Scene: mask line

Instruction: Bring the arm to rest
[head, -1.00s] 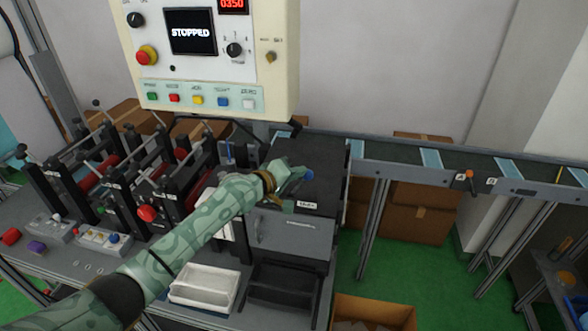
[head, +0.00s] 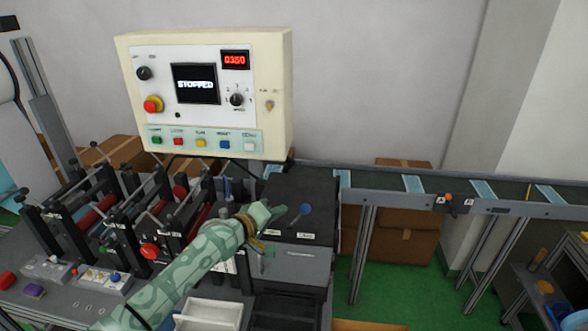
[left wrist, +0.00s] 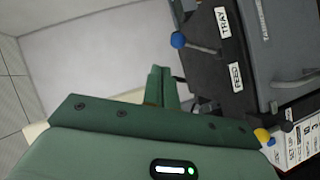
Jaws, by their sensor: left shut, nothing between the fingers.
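My left arm reaches in from the lower left in the head view. My left gripper (head: 266,214) is over the front of the dark machine housing (head: 293,192), beside a blue-knobbed lever (head: 304,209). In the left wrist view the green gripper fingers (left wrist: 163,86) are together with nothing between them. The blue knob (left wrist: 178,40) and a yellow knob (left wrist: 262,135) show to their right there, apart from the fingers. My right gripper is not in view.
The control box (head: 205,95) reads STOPPED and 0350. A conveyor (head: 385,182) with blue masks runs right. Rollers and a red knob (head: 149,251) stand left of the arm. A white tray (head: 210,314) sits below. Cardboard boxes (head: 390,240) stand under the conveyor.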

